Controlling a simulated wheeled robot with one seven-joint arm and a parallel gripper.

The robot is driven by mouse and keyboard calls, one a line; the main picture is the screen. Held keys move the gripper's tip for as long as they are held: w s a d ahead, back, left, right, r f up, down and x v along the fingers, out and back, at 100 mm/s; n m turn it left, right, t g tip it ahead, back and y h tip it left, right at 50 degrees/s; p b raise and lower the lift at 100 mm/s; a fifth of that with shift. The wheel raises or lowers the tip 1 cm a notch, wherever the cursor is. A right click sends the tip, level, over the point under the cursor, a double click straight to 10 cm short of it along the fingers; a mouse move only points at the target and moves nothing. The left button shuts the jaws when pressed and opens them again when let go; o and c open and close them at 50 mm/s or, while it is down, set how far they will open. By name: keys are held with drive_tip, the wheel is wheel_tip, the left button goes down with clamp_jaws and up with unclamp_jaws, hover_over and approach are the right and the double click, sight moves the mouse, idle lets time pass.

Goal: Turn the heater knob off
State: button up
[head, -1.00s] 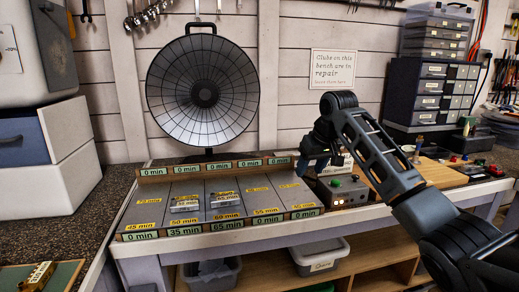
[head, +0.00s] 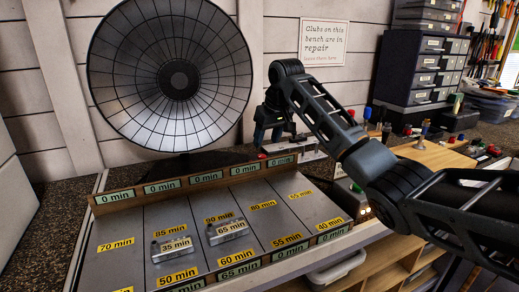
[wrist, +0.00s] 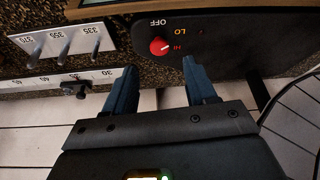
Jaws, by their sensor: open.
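A red knob (wrist: 159,46) sits on a dark control panel (wrist: 230,45) in the wrist view. Labels OFF, LO and HI surround it, and its pale mark appears to point toward HI. My gripper (wrist: 160,66) is open, with one finger to each side below the knob in the picture. Nothing is between the fingers, and they appear apart from the knob. In the head view a large round heater dish (head: 180,78) stands at the back of the bench. My gripper (head: 272,122) hangs to its right, small and partly hidden by my arm. The knob cannot be made out there.
A sloped rack (head: 125,238) with minute labels and small metal blocks (head: 228,231) lies in front of the dish. The wrist view shows a numbered strip with pegs (wrist: 65,45) left of the panel.

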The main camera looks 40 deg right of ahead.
sight(262, 155)
drive_tip(key=x, duration=0.6)
drive_tip(key=c, duration=1)
